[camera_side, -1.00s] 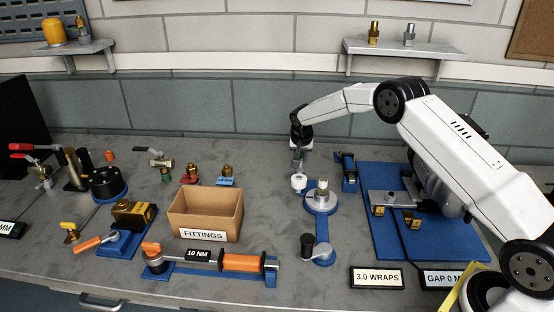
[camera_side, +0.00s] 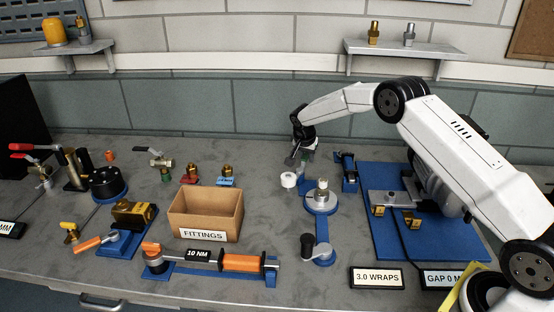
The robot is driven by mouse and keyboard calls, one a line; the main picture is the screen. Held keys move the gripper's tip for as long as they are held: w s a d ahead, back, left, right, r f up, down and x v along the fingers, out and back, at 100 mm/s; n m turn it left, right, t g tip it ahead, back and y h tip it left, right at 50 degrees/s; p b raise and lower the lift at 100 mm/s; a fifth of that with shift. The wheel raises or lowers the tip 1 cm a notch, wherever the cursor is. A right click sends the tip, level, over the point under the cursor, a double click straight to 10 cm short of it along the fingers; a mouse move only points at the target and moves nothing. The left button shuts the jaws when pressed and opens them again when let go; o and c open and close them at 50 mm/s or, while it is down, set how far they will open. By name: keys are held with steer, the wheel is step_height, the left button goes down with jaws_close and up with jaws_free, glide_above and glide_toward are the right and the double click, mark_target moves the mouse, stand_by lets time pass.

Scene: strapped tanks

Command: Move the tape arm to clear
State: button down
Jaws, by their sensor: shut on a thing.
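The tape arm carries a white tape roll (camera_side: 288,180), just left of the round blue base (camera_side: 321,207) with a metal fitting (camera_side: 322,190) standing on it. My gripper (camera_side: 297,160) reaches down from the upper right, slightly tilted, behind and above the roll. It is shut on the tape arm; the exact contact is small and partly hidden by the gripper. A dark knob on a grey crank (camera_side: 318,252) sits at the front end of the blue base strip.
An open cardboard box marked FITTINGS (camera_side: 206,213) stands to the left. A 3.0 WRAPS sign (camera_side: 377,278) stands in front. A torque wrench (camera_side: 215,260) lies front left. Bench behind the box is partly clear.

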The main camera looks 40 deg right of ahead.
stand_by(0.3)
steer(key=shift+s+d+m+g, duration=0.2)
steer(key=shift+s+m+g, duration=0.45)
steer(key=shift+m, duration=0.85)
steer(key=shift+c, duration=1.9)
jaws_free()
steer(key=shift+s, duration=0.1)
steer(key=shift+r, duration=0.15)
steer(key=shift+v, duration=3.85)
steer(key=shift+s+a, duration=0.1)
steer(key=shift+a, duration=0.05)
steer(key=o, duration=0.4)
steer(key=shift+s, duration=0.1)
